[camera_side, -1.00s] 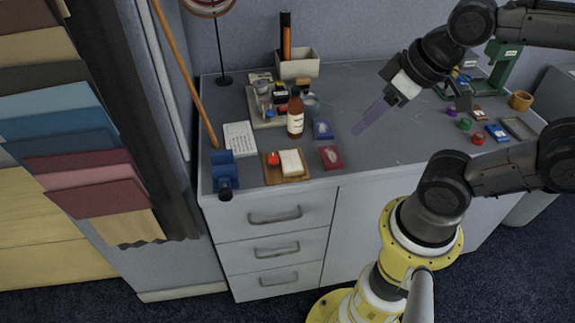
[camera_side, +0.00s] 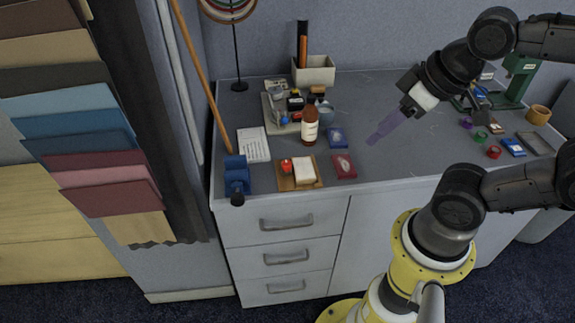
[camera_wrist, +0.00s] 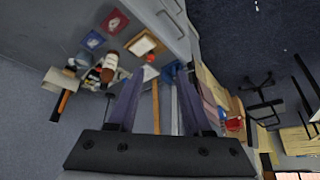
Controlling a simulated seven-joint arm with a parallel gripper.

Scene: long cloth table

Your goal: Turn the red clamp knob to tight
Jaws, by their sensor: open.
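A small red knob (camera_side: 286,166) stands on a brown wooden board (camera_side: 315,184) near the table's front left edge, beside a white block (camera_side: 304,171). In the wrist view the red knob (camera_wrist: 151,57) shows small, beyond the fingers, near the board. I cannot tell from its shape how tight it is. My gripper (camera_side: 372,141) is open and empty, with purple see-through fingers pointing down left. It is above the table, right of the knob and apart from it. In the wrist view the two fingers of my gripper (camera_wrist: 157,80) are spread.
A blue vise (camera_side: 236,177) is left of the board. A thin wooden pole (camera_side: 203,75) leans at left. Small coloured items and a green stand (camera_side: 521,80) are at right.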

